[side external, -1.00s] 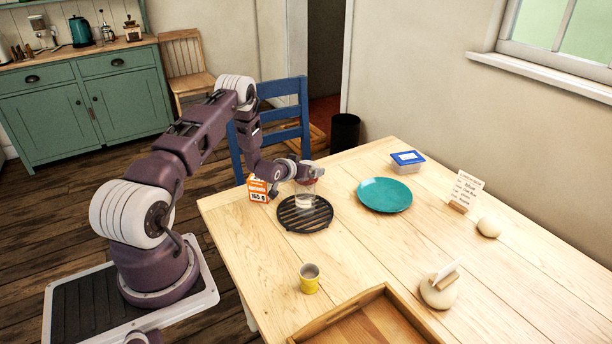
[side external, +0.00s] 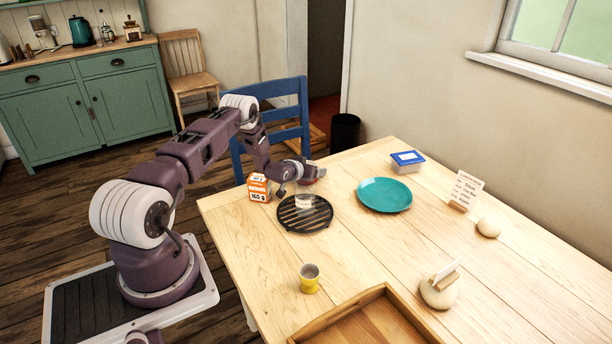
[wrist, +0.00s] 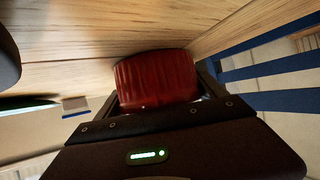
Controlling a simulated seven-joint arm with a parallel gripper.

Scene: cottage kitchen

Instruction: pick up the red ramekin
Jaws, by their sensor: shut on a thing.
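The red ramekin (wrist: 157,78) is ribbed and sits between the fingers of my gripper (wrist: 158,95) in the wrist view. My gripper is shut on it. In the side view my gripper (side external: 312,172) is at the table's far left part, beyond the black trivet, and only a small bit of the red ramekin (side external: 321,173) shows beside it. I cannot tell whether the ramekin touches the table.
A clear glass with a pale band (side external: 304,201) stands on the black round trivet (side external: 290,219), close in front of my gripper. An orange-and-white box (side external: 259,188) is left of it. A teal plate (side external: 385,194) lies to the right.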

